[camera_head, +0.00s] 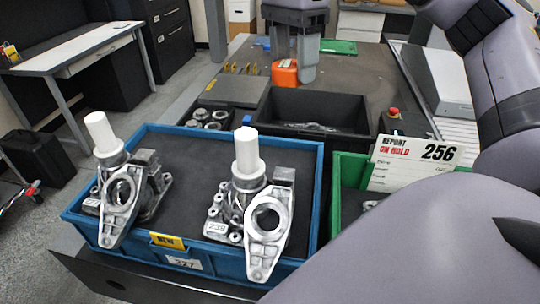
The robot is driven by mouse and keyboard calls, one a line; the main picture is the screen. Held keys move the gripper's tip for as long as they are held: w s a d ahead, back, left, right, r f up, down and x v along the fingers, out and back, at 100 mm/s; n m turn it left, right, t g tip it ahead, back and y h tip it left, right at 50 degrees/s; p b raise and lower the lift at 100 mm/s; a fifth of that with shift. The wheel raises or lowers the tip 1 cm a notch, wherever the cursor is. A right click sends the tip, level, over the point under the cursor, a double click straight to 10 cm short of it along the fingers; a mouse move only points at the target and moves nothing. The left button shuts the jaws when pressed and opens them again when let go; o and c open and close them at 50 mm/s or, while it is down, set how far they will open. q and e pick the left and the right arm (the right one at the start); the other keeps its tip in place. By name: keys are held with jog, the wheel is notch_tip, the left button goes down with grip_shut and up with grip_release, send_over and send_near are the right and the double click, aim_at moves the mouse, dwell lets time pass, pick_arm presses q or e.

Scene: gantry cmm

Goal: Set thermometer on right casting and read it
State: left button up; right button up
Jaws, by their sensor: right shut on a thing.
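Two grey metal castings lie in a blue bin (284,137) in the foreground. The right casting (266,222) has a flange with a round hole, an upright white cylinder on top and a small tag beside it. The left casting (120,196) looks alike, with its own white cylinder, slightly tilted. My right gripper (296,62) points down at the top centre, well beyond the castings. It is shut on an orange thermometer (286,75), which is partly hidden by a finger. Its display cannot be read. My left gripper is not in view.
Behind the blue bin stand a black open bin (318,108) and a tray of small metal parts (208,118). A green bin (346,170) with a card marked 256 (416,163) is at right, partly hidden by my right arm. A red button (393,113) is nearby.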

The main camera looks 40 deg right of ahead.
jog(key=shift+t+b, duration=0.3)
jog(key=shift+b, duration=0.35)
jog(key=shift+s+a+f+b, duration=0.1)
jog(key=shift+s+f+b, duration=0.05)
jog(key=shift+f+b, duration=0.15)
jog(key=b, duration=0.8)
send_over(287, 171)
notch_tip(287, 171, down, 14)
jog(key=shift+f, duration=0.6)
jog(key=shift+f+b, duration=0.35)
jog(key=shift+f, duration=1.6)
